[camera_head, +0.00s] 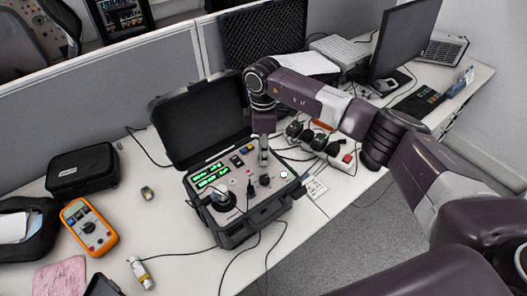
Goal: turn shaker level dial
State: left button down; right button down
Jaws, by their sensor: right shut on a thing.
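The shaker calibrator (238,232) is an open black case on the desk, with its lid (200,120) raised at the back. Its grey panel has green lit displays (210,176), a round black mount (222,199) at the left and small knobs and sockets at the right. My right gripper (264,162) points down onto the right half of the panel. It is shut on what looks like the level dial, which its fingers mostly hide. A dark round knob (264,180) shows just in front of the fingertips. My left gripper is not in view.
An orange multimeter (89,227), a black pouch (80,170) and a pink cloth (62,277) lie to the left. A power strip (342,158) with plugs is to the right. A monitor (405,36) stands at the back right. Cables run across the desk near the case.

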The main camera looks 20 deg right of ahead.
jog(key=shift+w+r, duration=0.15)
jog(key=c, duration=1.9)
grip_release()
jog(key=shift+o, duration=0.9)
notch_tip(320, 180, up, 12)
jog(key=shift+w, duration=0.2)
